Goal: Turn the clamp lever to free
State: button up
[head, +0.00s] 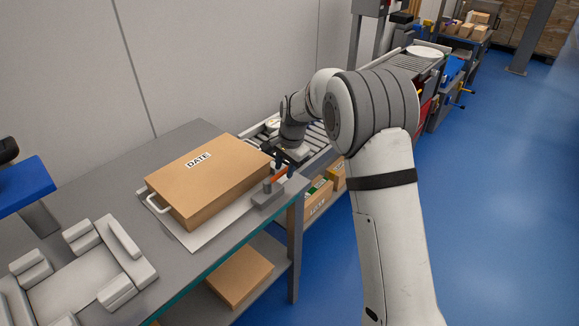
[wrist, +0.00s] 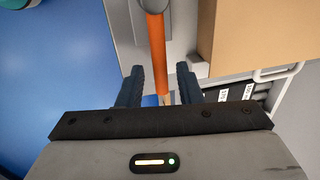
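The clamp lever is an orange bar (head: 277,175) rising from a grey clamp block (head: 267,198) at the right end of the bench, beside the cardboard box. In the wrist view the orange lever (wrist: 156,40) runs down from the top edge, between my two dark blue fingers. My gripper (wrist: 159,72) is open, with a finger on each side of the lever and small gaps visible. In the head view my gripper (head: 284,168) is at the lever's upper end, partly hidden by my wrist.
A cardboard box (head: 235,172) marked DATE sits on a pale plate (head: 193,238) on the grey bench (head: 120,175). A grey fixture (head: 128,238) stands at the left. A roller conveyor (head: 318,137) lies behind my gripper. Another box (head: 232,274) is on the lower shelf. Blue floor is clear at right.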

grip_shut()
